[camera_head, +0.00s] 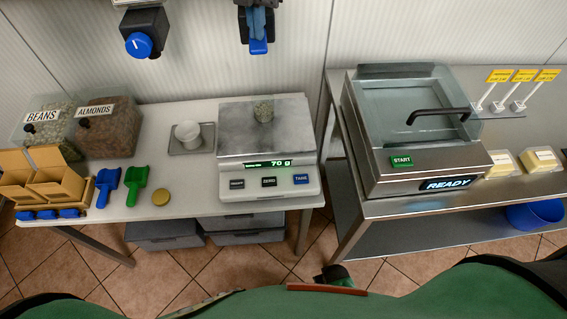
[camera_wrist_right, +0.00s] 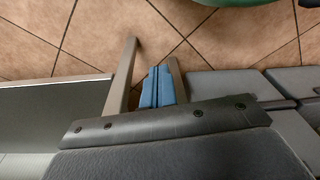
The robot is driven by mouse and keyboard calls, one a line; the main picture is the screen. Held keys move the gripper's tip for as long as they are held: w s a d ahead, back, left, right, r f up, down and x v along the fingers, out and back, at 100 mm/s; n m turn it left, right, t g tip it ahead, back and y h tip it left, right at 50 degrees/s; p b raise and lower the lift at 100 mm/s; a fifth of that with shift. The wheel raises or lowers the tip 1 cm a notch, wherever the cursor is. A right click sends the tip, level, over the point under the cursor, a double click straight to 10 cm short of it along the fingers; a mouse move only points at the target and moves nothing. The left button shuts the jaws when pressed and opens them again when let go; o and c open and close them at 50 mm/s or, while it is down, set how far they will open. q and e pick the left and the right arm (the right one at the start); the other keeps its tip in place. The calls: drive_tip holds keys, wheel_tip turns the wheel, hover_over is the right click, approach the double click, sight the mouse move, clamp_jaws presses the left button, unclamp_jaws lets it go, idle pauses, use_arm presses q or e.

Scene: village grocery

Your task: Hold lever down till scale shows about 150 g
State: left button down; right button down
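The scale (camera_head: 270,190) stands on the white table, and its green display reads 70 g.
Bins of beans (camera_head: 47,120) and almonds (camera_head: 108,125), scoops (camera_head: 136,185) and a small tray (camera_head: 205,145) occupy the table's left. A steel table (camera_head: 375,208) with a lidded machine (camera_head: 405,110) stands right.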

sight(258, 45)
drive_tip(key=shift+r, duration=0.1)
use_arm(q)
drive_tip(key=shift+f+b, duration=0.65)
drive_tip(key=shift+b, duration=0.1)
drive_tip(key=shift+f+b, duration=0.55)
drive_tip(key=shift+b, duration=0.05)
drive_tip(key=shift+f+b, duration=0.4)
drive_tip(key=shift+b, duration=0.1)
use_arm(e)
wheel_tip(258, 45, up, 11)
drive_tip(key=w+a, duration=0.2)
drive_tip(key=shift+w, duration=0.3)
drive_tip(key=shift+a, duration=0.1)
idle(2.5)
use_arm(q)
wheel_tip(258, 45, up, 8)
drive_tip(key=shift+f, duration=0.2)
use_arm(e)
drive_tip(key=shift+r, duration=0.1)
idle(0.4)
